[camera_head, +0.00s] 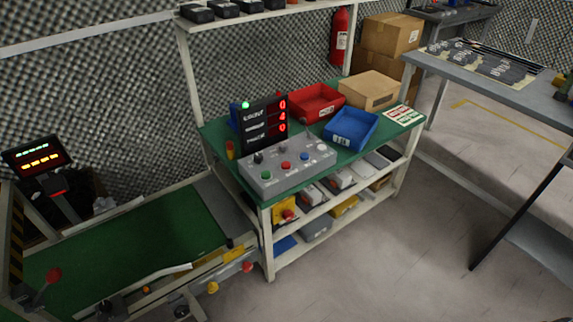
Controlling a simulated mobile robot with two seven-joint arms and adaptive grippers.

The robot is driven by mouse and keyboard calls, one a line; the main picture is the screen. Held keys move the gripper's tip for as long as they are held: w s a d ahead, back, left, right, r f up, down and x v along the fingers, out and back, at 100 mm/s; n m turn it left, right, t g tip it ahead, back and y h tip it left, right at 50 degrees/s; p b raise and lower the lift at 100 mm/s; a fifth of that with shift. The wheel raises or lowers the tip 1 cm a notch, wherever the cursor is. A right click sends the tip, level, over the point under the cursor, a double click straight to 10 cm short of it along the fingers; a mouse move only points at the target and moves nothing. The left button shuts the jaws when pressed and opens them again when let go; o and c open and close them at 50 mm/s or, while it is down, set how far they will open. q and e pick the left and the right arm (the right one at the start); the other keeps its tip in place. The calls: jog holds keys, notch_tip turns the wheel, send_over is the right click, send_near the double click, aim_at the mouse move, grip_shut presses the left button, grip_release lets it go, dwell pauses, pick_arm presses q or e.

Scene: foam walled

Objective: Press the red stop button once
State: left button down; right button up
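A grey control box (287,170) sits at the front of the green-topped workbench (228,165). On its sloped top is a red button (286,166), between a green button (267,175) and a blue button (304,156). A black knob and small pale controls are also on the box. A black display (264,122) with red digits and a lit green lamp stands behind it. Other red-topped controls show: one on a yellow box (284,210) on the shelf below, and a red knob (247,267) by the conveyor. Neither of my grippers is in view.
A red bin (316,103), a blue bin (351,129) and a cardboard box (370,90) stand behind and right of the control box. A green conveyor (130,250) lies at left. A grey table (480,70) stands at right. Open floor (400,250) is in front.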

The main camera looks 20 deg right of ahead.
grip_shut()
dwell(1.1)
